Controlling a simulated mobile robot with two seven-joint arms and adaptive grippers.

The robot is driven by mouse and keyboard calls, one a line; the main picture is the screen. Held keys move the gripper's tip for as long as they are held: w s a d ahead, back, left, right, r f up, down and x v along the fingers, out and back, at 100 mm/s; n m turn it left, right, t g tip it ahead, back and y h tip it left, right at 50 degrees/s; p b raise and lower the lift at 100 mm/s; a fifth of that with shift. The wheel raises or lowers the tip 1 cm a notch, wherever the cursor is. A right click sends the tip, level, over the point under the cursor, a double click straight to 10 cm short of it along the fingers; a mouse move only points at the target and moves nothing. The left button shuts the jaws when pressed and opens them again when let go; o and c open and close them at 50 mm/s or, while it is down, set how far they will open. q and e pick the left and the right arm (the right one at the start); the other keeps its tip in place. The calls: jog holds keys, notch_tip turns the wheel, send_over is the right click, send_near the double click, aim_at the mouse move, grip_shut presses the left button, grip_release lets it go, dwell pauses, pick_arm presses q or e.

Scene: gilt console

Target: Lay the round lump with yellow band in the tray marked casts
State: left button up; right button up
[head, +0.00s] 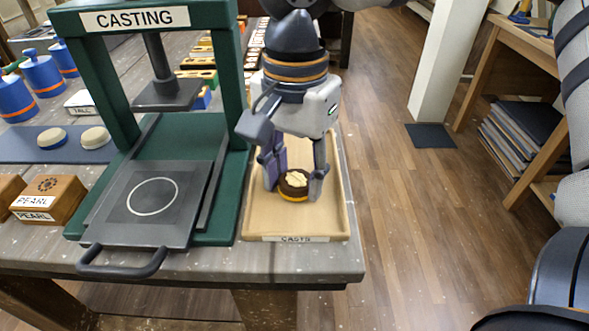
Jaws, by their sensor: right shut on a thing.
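The round lump (293,185) is dark brown with a pale top and a yellow band around its lower edge. My right gripper (293,184) points down and is shut on the lump, one finger on each side. The lump is inside the outline of the tan tray marked CASTS (300,222), towards its front. I cannot tell whether its underside touches the tray floor. The gripper hides the back part of the tray. My left gripper is not in view.
The green CASTING press (238,100) stands close left of the tray, with a handled plate (120,220) in front. Wooden PEARL boxes (60,197) and a blue mat (95,152) with two round pieces lie further left. The tray floor around the lump looks clear.

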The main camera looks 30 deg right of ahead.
aim_at(296, 182)
jog(key=o, duration=1.1)
jog(key=shift+f, duration=0.1)
notch_tip(296, 182, up, 12)
jog(key=shift+r, duration=0.2)
